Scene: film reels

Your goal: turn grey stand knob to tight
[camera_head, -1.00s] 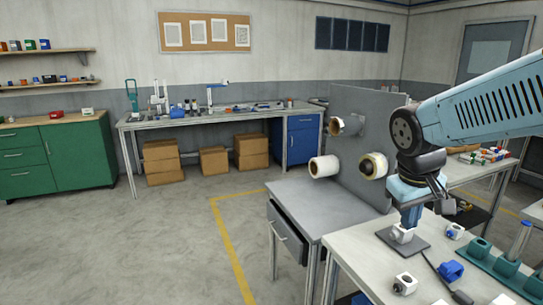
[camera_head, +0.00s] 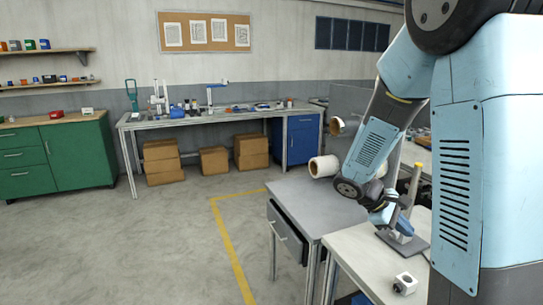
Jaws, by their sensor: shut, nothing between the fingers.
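A small stand with a flat dark grey base plate (camera_head: 416,248) sits on the white-topped bench at the right. My gripper (camera_head: 397,213) is shut and empty, low beside the post and just above the block. My wrist covers part of the stand. I cannot make out the knob clearly or tell whether the fingers touch it.
A white block with a dark hole (camera_head: 405,283) lies near the bench's front edge.

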